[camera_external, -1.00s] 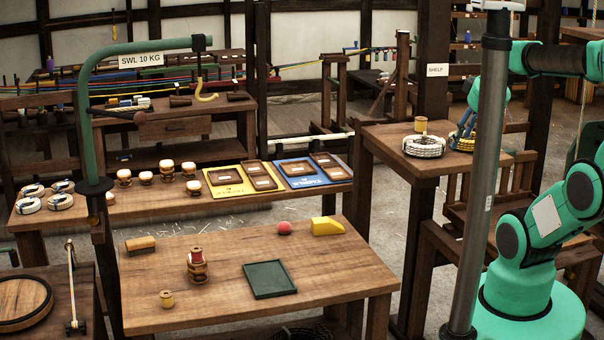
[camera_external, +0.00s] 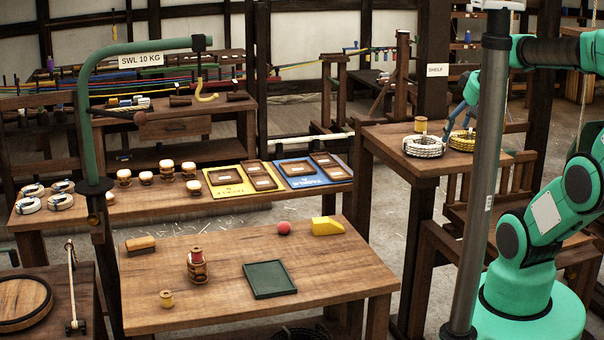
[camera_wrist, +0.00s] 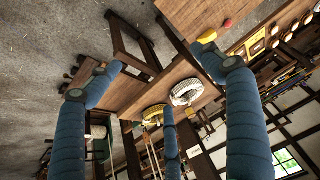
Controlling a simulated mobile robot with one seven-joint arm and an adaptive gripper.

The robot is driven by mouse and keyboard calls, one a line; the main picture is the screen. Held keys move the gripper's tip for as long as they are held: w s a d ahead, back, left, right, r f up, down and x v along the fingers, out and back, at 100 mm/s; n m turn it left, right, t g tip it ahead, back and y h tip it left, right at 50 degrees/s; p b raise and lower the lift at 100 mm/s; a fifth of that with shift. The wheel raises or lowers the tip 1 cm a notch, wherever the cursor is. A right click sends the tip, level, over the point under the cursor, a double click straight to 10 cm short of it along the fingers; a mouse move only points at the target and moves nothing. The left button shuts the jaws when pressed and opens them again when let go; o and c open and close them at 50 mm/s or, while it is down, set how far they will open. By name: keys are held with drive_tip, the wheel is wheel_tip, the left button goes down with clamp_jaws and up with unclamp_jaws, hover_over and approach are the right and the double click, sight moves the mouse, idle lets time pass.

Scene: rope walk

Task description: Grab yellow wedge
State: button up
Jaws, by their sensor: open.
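The yellow wedge (camera_external: 327,226) lies on the front wooden table at its back right corner, beside a red ball (camera_external: 284,228). In the wrist view the wedge (camera_wrist: 207,36) shows near the top, partly covered by a fingertip. My gripper (camera_wrist: 160,75) is open and empty, its blue fingers spread wide.
The shelf stand (camera_external: 374,150) carries a white rope coil (camera_external: 423,146), a yellow coil (camera_external: 462,141) and a spool (camera_external: 421,126). The front table (camera_external: 220,310) also holds a green tray (camera_external: 270,281), spools and a brush. The grey pole (camera_external: 481,190) stands in the foreground.

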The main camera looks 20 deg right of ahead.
drive_tip(key=w+a+r+m, duration=0.1)
drive_tip(key=w+r+m, duration=0.1)
drive_tip(key=w, duration=0.6)
drive_tip(key=m+g+p, duration=0.3)
drive_tip(key=m+g, duration=0.2)
drive_tip(key=m, duration=1.2)
hover_over(326, 221)
wheel_tip(326, 221, down, 40)
drive_tip(key=shift+w+d, duration=0.15)
drive_tip(key=shift+f, duration=0.15)
drive_tip(key=shift+f+b, duration=0.3)
drive_tip(key=shift+f, duration=3.9)
